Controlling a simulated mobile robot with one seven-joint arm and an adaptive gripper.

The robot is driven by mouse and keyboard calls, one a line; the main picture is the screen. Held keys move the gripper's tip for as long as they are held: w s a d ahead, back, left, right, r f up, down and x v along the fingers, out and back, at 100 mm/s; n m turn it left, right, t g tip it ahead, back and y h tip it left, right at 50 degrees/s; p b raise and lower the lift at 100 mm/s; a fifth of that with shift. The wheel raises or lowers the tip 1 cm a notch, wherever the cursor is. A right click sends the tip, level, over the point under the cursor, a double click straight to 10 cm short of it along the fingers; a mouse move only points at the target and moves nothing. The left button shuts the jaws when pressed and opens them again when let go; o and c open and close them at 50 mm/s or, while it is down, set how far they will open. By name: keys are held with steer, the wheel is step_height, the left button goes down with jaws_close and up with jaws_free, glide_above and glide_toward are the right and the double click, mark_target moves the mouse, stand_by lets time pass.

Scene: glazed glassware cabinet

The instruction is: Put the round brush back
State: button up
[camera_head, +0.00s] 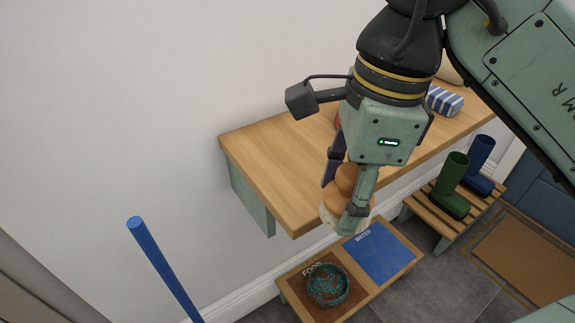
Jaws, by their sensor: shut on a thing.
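My gripper (350,196) is in the middle of the head view, pointing down over the front edge of the wooden wall shelf (270,165). It is shut on the round brush (346,183), which has a brown wooden body with pale bristles at its lower side. The fingers hide part of the brush. I cannot tell from this view how far the brush is above the shelf or whether it touches it.
Below stands a low tray marked FOOD and WATER (407,262), with a teal bowl (328,285) on the food side. Green boots (452,190) and blue boots (480,160) stand on a slatted rack at right. A blue pole (160,262) rises at lower left. The shelf's left part is clear.

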steer(key=p, duration=0.3)
glide_above(294, 169)
steer(key=shift+d+f, duration=0.25)
steer(key=shift+f, duration=2.35)
steer(key=o, duration=1)
steer(key=shift+r, duration=0.1)
steer(key=r, duration=0.4)
steer(key=d+r, duration=0.1)
steer(key=r, duration=0.7)
steer(key=shift+d, duration=0.2)
